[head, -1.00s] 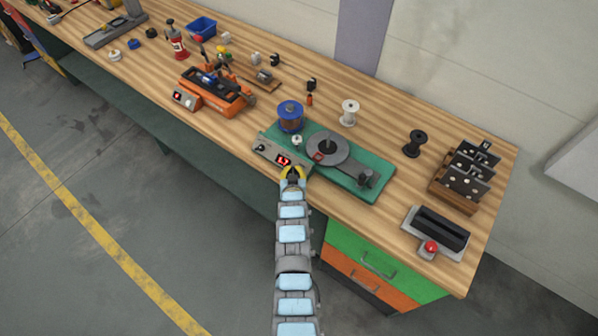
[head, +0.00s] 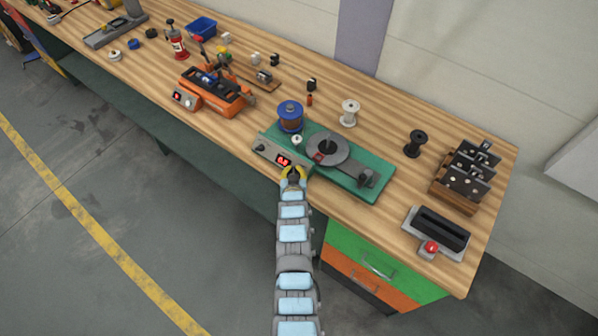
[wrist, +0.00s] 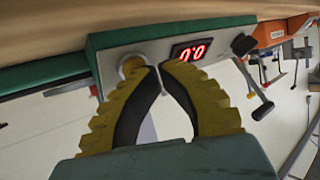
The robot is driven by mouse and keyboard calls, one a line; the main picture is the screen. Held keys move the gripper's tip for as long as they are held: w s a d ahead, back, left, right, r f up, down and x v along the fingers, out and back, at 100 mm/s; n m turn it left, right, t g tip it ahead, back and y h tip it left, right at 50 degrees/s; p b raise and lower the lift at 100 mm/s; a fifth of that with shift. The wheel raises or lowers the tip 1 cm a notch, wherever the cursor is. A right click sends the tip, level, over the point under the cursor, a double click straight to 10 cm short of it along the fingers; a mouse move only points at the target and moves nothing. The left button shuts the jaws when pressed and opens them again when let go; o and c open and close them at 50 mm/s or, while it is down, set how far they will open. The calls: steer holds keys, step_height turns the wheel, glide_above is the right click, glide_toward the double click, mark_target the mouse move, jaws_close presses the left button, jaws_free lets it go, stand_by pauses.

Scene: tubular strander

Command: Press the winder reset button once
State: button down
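The winder has a green base (head: 361,188), a blue-topped spool (head: 290,117) and a grey disc (head: 328,149). Its grey front panel (head: 268,152) carries a red lit display (head: 284,160) reading 0.0; the display also shows in the wrist view (wrist: 191,50). A black knob (wrist: 243,45) is on the panel beside the display.
An orange machine (head: 214,92) stands to the left on the wooden bench. A white spool (head: 349,112) and a black spool (head: 414,143) stand behind and to the right. A device with a red button (head: 431,247) is at the right end. The floor in front is clear.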

steer(key=shift+s+a+r, duration=0.25)
steer(key=shift+s+r, duration=0.15)
steer(key=shift+r, duration=0.15)
steer(key=shift+s+a+r+p, duration=0.2)
steer(key=shift+s+a+r, duration=0.45)
steer(key=shift+r, duration=0.25)
steer(key=shift+s+a+r+p, duration=0.2)
steer(key=shift+s+a+r, duration=0.3)
steer(key=shift+s+r, duration=0.3)
steer(key=shift+w, duration=0.1)
steer(key=shift+r, duration=0.1)
